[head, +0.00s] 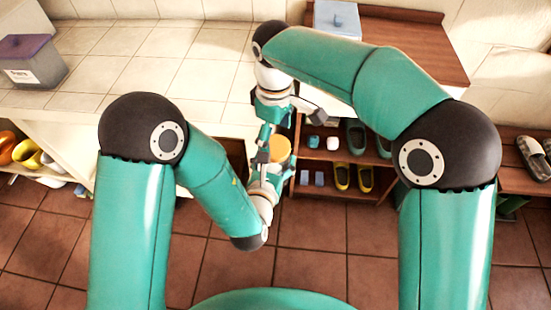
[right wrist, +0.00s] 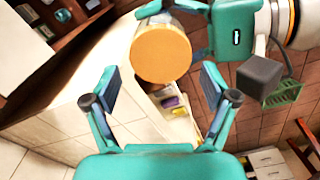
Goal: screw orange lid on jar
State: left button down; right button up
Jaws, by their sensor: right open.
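The orange lid (head: 280,148) shows as a round disc beside the grippers in the head view. In the right wrist view the lid (right wrist: 161,55) faces the camera and covers the near end of the jar (right wrist: 180,17), whose body is mostly hidden behind it. I cannot tell how tightly it sits. My right gripper (right wrist: 158,84) is open and empty, its fingers spread on either side just short of the lid. My left gripper (head: 272,168) is at the jar from the opposite side; its teal fingers flank the jar body and appear closed on it.
A tiled counter (head: 130,75) fills the back left, with a purple-lidded box (head: 32,62) on it. A wooden shoe rack (head: 345,170) with several shoes stands just behind the grippers. A lidded container (head: 337,20) sits on the wooden top. The tiled floor in front is free.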

aim_at(275, 146)
jog(key=shift+f, duration=1.6)
jog(key=c, duration=1)
jog(key=shift+m, duration=0.3)
jog(key=o, duration=1.3)
jog(key=shift+r, duration=0.1)
notch_tip(275, 146, up, 12)
jog(key=shift+f, duration=0.1)
